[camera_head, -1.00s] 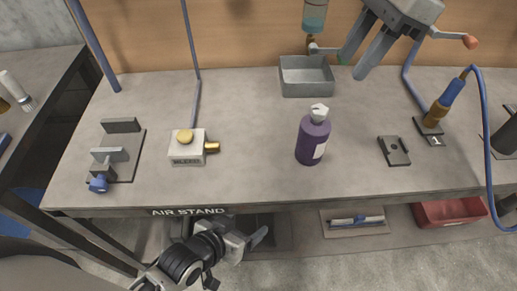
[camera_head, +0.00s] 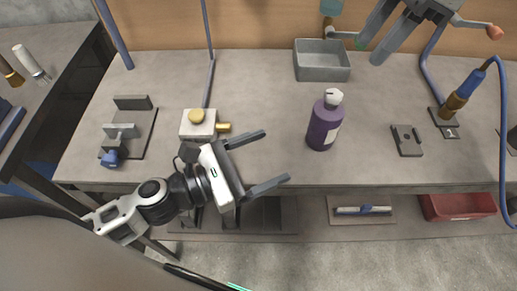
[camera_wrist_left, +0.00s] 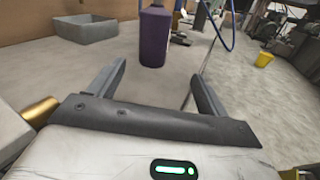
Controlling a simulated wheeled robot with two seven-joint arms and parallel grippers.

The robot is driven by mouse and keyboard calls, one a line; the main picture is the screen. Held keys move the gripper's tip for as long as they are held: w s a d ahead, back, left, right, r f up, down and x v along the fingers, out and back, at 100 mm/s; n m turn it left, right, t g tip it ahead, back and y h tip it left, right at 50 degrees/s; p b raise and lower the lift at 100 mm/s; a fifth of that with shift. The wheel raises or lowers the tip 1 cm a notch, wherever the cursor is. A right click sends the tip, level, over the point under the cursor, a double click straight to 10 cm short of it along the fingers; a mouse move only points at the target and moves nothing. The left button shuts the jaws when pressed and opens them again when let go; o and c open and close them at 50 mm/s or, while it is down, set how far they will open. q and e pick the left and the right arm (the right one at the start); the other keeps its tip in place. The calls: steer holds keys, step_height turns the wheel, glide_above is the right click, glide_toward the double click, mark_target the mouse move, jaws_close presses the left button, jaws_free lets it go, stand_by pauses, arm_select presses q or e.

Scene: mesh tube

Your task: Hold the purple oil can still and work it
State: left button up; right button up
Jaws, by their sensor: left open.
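The purple oil can (camera_head: 323,126) stands upright on the workbench, with a white top and a pale label on its side. My left gripper (camera_head: 277,160) is open and empty at the bench's front edge, left of the can and apart from it. In the left wrist view the can (camera_wrist_left: 155,38) stands ahead, between the two spread fingers (camera_wrist_left: 160,80), with its top cut off. My right gripper (camera_head: 370,50) hangs at the top of the head view, beyond the can and up to the right; its two fingers are apart with nothing seen between them.
A white valve box (camera_head: 198,126) with a brass fitting sits just behind my left gripper. A grey bin (camera_head: 322,74) stands at the back. A dark plate (camera_head: 407,141) lies right of the can, and a blue hose (camera_head: 503,130) hangs at the right. A clamp fixture (camera_head: 122,135) is at left.

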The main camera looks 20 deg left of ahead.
mark_target(331, 122)
arm_select(q)
steer(key=shift+w+a+r+n, duration=0.3)
steer(key=shift+w+a+n, duration=0.1)
steer(key=shift+n, duration=0.3)
steer(key=x, duration=1.5)
steer(key=shift+w+d+r, duration=0.1)
steer(key=shift+w+d, duration=0.1)
steer(key=shift+w, duration=0.15)
